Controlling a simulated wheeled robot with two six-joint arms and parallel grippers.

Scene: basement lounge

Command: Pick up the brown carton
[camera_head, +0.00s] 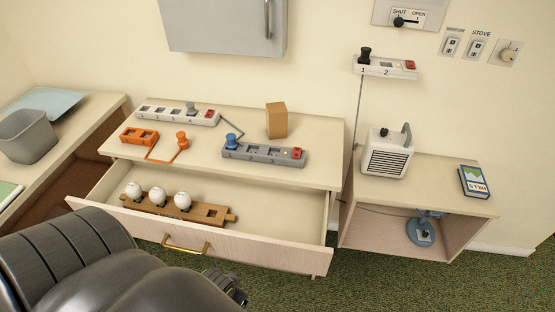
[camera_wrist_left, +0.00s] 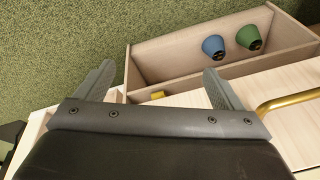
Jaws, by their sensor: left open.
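The brown carton (camera_head: 276,120) stands upright near the back of the dresser top (camera_head: 318,158), behind a grey power strip (camera_head: 262,153). Nothing touches it in the head view, and it is out of the left wrist view. My left arm fills the lower left of the head view, low in front of the dresser and well away from the carton. In the left wrist view my left gripper (camera_wrist_left: 160,78) is open, with nothing between its fingers. My right gripper is not in view.
The open drawer (camera_head: 280,240) holds a wooden rack (camera_head: 210,212) with white balls. A white strip (camera_head: 178,115), orange socket block (camera_head: 140,136) and plugs share the dresser top. A wall cabinet (camera_head: 222,25) hangs above. The left wrist view shows an open compartment (camera_wrist_left: 150,54) with blue and green cups.

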